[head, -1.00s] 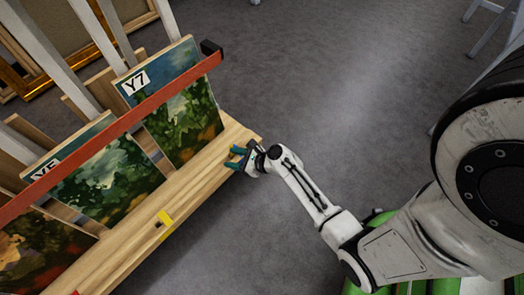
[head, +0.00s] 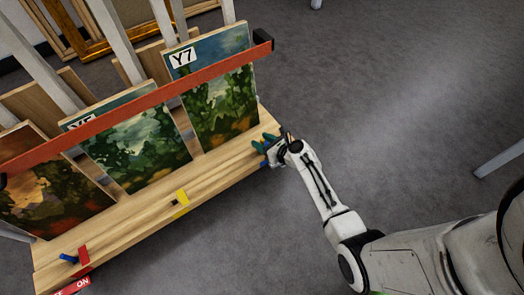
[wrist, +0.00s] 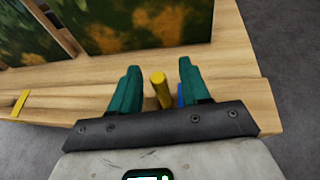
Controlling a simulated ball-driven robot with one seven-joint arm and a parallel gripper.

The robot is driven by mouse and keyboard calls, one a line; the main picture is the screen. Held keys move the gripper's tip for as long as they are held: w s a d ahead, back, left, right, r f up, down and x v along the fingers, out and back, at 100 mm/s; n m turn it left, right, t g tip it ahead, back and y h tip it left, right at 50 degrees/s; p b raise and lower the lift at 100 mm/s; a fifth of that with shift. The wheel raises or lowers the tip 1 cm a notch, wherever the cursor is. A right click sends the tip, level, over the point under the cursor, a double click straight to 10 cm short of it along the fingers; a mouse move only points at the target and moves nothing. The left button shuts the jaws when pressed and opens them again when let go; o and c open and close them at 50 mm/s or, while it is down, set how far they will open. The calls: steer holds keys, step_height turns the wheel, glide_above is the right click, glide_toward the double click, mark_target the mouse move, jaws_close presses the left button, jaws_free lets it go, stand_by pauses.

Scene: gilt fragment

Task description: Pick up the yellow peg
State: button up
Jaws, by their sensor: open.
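The yellow peg (wrist: 161,90) stands upright at the right end of the wooden ledge (head: 130,215). In the wrist view it lies between the two teal fingers of my gripper (wrist: 159,72), with a visible gap to the left finger. My gripper is open, and it also shows over the ledge's right end in the head view (head: 266,142). I cannot make out the yellow peg in the head view. Whether a finger touches either peg is unclear.
Several paintings, one with a Y7 label (head: 183,58), stand on the ledge behind a red bar (head: 130,105). A yellow marker (head: 181,198) is on the ledge's front. A blue peg (head: 69,259) and red marker (head: 83,255) are at far left. Grey floor (head: 400,80) is open at right.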

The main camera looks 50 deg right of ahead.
steer(key=shift+x, duration=1)
jaws_close()
